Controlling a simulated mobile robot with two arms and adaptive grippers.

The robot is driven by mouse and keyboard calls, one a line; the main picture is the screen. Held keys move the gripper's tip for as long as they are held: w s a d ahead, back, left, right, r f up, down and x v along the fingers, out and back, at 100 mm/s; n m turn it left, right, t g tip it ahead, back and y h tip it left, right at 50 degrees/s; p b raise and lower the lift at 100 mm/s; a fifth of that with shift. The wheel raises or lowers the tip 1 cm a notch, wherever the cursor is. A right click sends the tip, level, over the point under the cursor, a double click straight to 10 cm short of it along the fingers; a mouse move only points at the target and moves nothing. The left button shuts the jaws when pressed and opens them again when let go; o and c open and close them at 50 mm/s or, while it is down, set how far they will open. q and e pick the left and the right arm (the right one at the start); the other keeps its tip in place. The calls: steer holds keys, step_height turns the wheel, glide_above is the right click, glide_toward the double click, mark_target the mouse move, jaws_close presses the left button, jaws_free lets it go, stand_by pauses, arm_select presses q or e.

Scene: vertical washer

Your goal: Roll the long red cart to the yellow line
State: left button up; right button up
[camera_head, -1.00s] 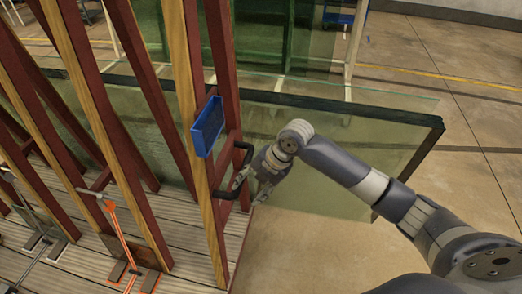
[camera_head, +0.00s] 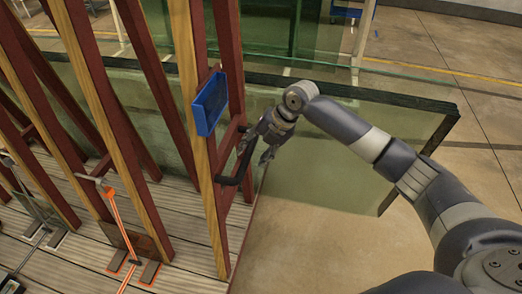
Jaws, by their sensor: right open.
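The long red cart (camera_head: 180,209) fills the left of the head view. It has a slatted deck and several slanted red posts with wood-coloured faces. A black handle (camera_head: 229,181) is on its near right end post, below a blue box (camera_head: 210,104). My right gripper (camera_head: 257,155) is open beside the handle. One finger overlaps the handle in the picture; I cannot tell whether they touch. The yellow line (camera_head: 440,71) runs across the floor at the back right. My left gripper is not in view.
A large glass sheet (camera_head: 350,165) with a dark top edge stands behind my right arm, right of the cart. More green glass (camera_head: 262,25) stands behind. The concrete floor at right is clear.

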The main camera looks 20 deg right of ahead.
mark_target(248, 159)
steer(key=b+x, duration=0.2)
steer(key=x, duration=0.2)
steer(key=shift+a+f, duration=0.1)
steer(key=shift+f, duration=0.25)
steer(key=shift+w+a+f+b, duration=0.3)
steer(key=shift+f+b, duration=0.25)
steer(key=shift+c, duration=0.6)
jaws_close()
steer(key=shift+a, duration=0.1)
